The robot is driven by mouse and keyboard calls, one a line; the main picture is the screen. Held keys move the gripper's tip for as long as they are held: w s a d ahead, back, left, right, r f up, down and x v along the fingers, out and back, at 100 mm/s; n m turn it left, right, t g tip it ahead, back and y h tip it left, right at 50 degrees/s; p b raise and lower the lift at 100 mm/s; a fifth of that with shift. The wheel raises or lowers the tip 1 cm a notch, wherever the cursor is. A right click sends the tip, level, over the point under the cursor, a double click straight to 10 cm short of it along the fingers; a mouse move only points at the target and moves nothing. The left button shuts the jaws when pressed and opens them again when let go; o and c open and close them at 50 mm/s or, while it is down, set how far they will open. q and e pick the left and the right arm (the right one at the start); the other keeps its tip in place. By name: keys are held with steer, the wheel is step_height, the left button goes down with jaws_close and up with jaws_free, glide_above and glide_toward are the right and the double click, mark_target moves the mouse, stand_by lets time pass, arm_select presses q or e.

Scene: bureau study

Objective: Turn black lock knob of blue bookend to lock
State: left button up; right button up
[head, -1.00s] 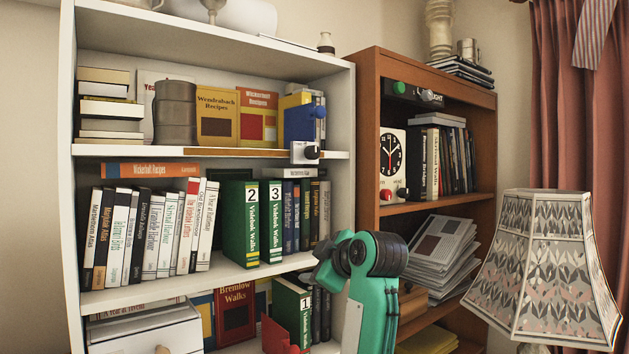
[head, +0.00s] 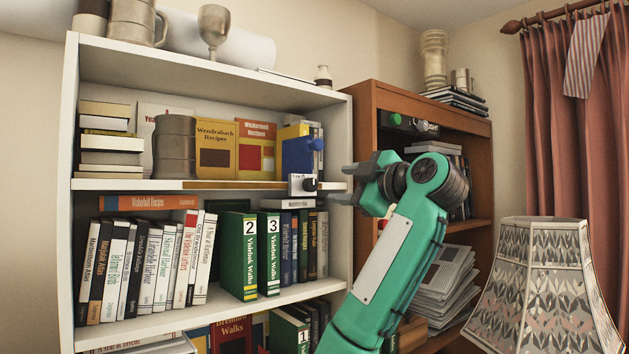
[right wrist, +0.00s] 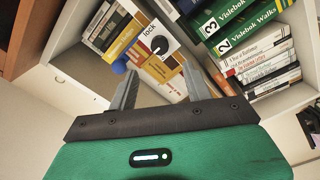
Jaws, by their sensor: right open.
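The blue bookend (head: 297,157) stands upright at the right end of the middle shelf's books, with a round blue knob (head: 317,144) on its side. Below it, a white plate (head: 295,184) on the shelf edge carries the black lock knob (head: 310,185). In the right wrist view the black knob (right wrist: 158,45) sits on the plate beside the word "lock". My right gripper (head: 343,184) is open and empty, just right of the knob and apart from it. In the right wrist view the knob appears beyond and between the fingertips (right wrist: 160,70). My left gripper is not in view.
The white bookcase's side edge (head: 342,240) is close to my right gripper. A brown bookcase (head: 366,115) stands behind my right arm. Green binders (head: 268,255) stand on the shelf below the knob. A patterned lamp (head: 540,270) stands at the right.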

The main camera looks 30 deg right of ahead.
mark_target(313, 185)
steer(key=w+p, duration=0.1)
steer(key=w, duration=0.2)
steer(key=w+p, duration=0.1)
steer(key=w, duration=0.2)
steer(key=w+p, duration=0.1)
steer(key=w, duration=0.2)
steer(key=shift+w+a+r, duration=0.1)
steer(key=shift+w+a, duration=0.05)
steer(key=shift+a, duration=0.25)
steer(key=shift+w+p, duration=0.3)
steer(key=shift+w, duration=0.1)
steer(key=c, duration=1)
